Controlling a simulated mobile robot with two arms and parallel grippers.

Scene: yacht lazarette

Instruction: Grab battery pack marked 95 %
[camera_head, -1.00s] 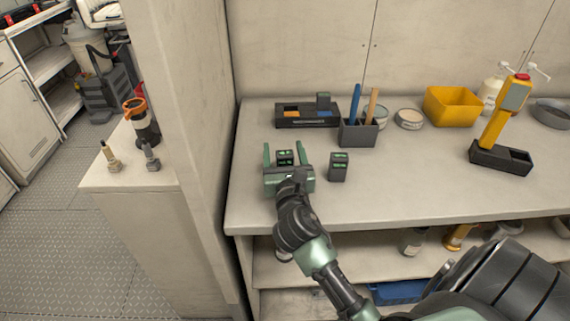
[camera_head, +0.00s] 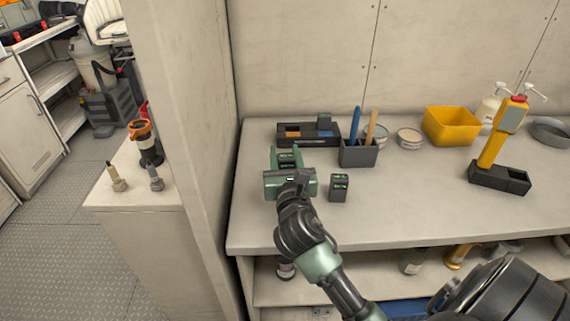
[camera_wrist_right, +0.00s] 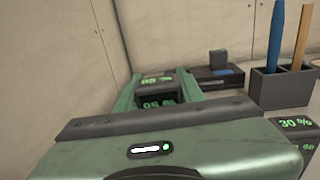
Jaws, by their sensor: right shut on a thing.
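A dark battery pack (camera_wrist_right: 158,88) with green digits stands between the fingers of my right gripper (camera_head: 286,153). In the wrist view its digits look like 95 %, partly blurred. The fingers are shut on its two sides, and it appears to be at the bench top. It also shows in the head view (camera_head: 288,158), partly hidden by the gripper body. A second dark battery pack (camera_head: 339,187) stands just right of the gripper, apart from it; it reads 30 % in the wrist view (camera_wrist_right: 295,125). My left gripper is not in view.
Behind the gripper is a black tray (camera_head: 308,142) with a small block at its right end. A grey holder (camera_head: 358,154) with blue and wooden handles stands beside it. A yellow bin (camera_head: 452,126) and yellow tool (camera_head: 493,140) are farther right. A wall post (camera_head: 188,130) rises left.

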